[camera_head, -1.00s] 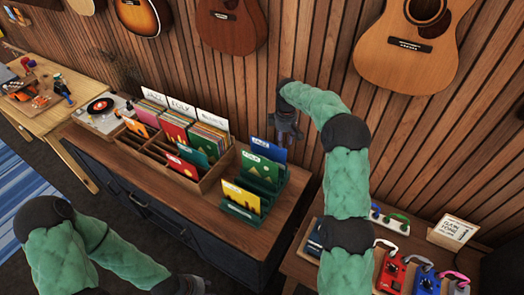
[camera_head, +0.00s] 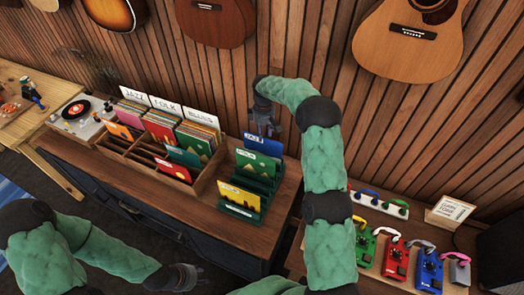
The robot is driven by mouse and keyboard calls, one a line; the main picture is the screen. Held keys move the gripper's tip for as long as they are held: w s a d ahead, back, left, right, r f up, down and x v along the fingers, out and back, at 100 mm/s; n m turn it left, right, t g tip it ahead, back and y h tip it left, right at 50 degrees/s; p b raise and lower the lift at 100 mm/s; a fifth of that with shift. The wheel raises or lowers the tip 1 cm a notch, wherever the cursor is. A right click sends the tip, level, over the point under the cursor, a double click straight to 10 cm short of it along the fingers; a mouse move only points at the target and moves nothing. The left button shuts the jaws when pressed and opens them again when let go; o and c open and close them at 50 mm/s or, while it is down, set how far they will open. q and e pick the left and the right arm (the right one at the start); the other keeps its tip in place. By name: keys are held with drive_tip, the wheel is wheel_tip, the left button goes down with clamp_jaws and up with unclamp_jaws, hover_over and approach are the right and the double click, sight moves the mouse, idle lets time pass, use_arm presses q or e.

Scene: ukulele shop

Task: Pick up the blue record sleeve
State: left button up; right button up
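The blue record sleeve (camera_head: 262,145) stands upright at the back of a green rack, with a white label along its top edge. A green sleeve (camera_head: 256,163) stands in front and hides its lower part. My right gripper (camera_head: 265,130) points down just above and behind the blue sleeve's top edge, close to the wall. Its fingers look apart with nothing between them. I cannot tell whether it touches the sleeve. My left gripper (camera_head: 187,278) is low at the bottom of the view, in front of the cabinet and away from the rack; its finger opening is unclear.
The green rack (camera_head: 240,208) also holds a yellow sleeve (camera_head: 238,194) in front. A wooden record crate (camera_head: 207,178) stands left of it, with a turntable (camera_head: 76,110) beyond. Several colourful pedals (camera_head: 396,258) sit on the right table. Guitars hang on the slatted wall.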

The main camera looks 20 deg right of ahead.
drive_tip(key=f, duration=0.5)
drive_tip(key=shift+w+p, duration=0.3)
drive_tip(key=shift+p, duration=0.1)
drive_tip(key=shift+c, duration=0.3)
clamp_jaws()
